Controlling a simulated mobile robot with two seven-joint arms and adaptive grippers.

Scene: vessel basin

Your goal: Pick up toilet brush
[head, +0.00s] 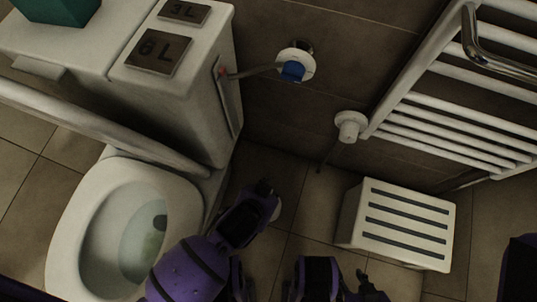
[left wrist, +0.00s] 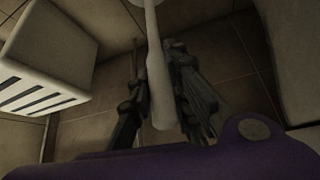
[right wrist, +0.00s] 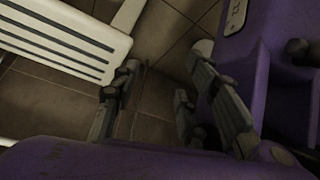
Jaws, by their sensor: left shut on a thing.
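The toilet brush (left wrist: 157,80) shows in the left wrist view as a smooth white rod that runs between my left fingers and widens towards the bottom. My left gripper (head: 264,190) is shut on it, beside the toilet. My right gripper (right wrist: 155,95) is open and empty in the right wrist view. In the head view it is low in the picture, partly cut off.
The toilet bowl (head: 93,215) and cistern (head: 205,95) are on the left. A white slatted stool (head: 400,222) stands on the floor at the right. A white towel radiator (head: 455,135) and a valve (head: 350,126) are at the wall.

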